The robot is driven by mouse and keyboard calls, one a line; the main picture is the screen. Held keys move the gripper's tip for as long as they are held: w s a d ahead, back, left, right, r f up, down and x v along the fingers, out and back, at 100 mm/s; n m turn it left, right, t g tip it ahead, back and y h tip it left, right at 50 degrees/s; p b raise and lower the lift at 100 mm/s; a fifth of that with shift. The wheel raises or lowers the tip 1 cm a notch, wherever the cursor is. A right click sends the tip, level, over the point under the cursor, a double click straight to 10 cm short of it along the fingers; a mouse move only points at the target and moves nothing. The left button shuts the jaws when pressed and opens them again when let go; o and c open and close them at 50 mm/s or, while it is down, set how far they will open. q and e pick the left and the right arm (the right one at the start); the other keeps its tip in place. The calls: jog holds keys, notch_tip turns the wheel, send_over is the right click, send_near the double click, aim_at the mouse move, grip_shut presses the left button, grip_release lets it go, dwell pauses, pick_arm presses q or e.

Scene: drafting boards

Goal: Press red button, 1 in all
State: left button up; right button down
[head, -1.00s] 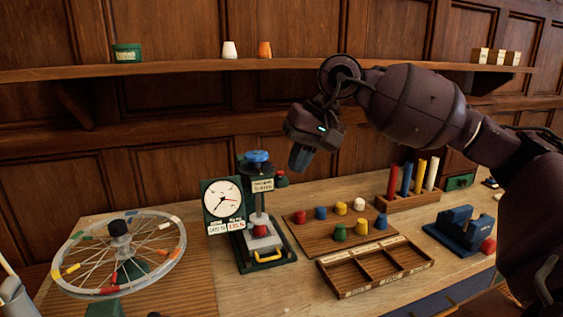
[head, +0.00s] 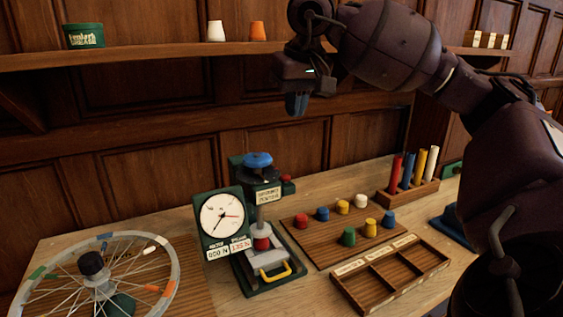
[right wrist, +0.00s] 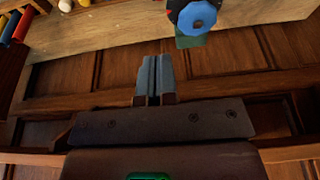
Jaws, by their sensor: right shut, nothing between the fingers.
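A small red button-like knob (head: 287,178) sits at the right of the press's head, beside the big blue knob (head: 258,160). A red piece (head: 262,243) also sits low in the press, under its ram; I cannot tell if it is a button. My right gripper (head: 296,104) is shut and empty, fingers pointing down, in the air above the press and apart from it. In the right wrist view its closed fingers (right wrist: 150,80) show in the middle, with the blue knob (right wrist: 197,15) beyond them, partly cut off. My left gripper is not in view.
A dial gauge (head: 222,216) stands left of the press, and a spoked wheel (head: 172,262) at the far left. Coloured pegs on a board, an empty compartment tray (head: 440,262) and upright coloured rods (head: 408,172) are to the right. A wall shelf (head: 150,56) runs behind.

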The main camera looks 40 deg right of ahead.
send_near(287, 177)
jog(key=x, duration=0.2)
jog(key=w+x, duration=0.1)
jog(key=x, duration=0.2)
jog(key=shift+w+d, duration=0.15)
jog(key=shift+d, duration=0.1)
jog(key=shift+f, duration=0.85)
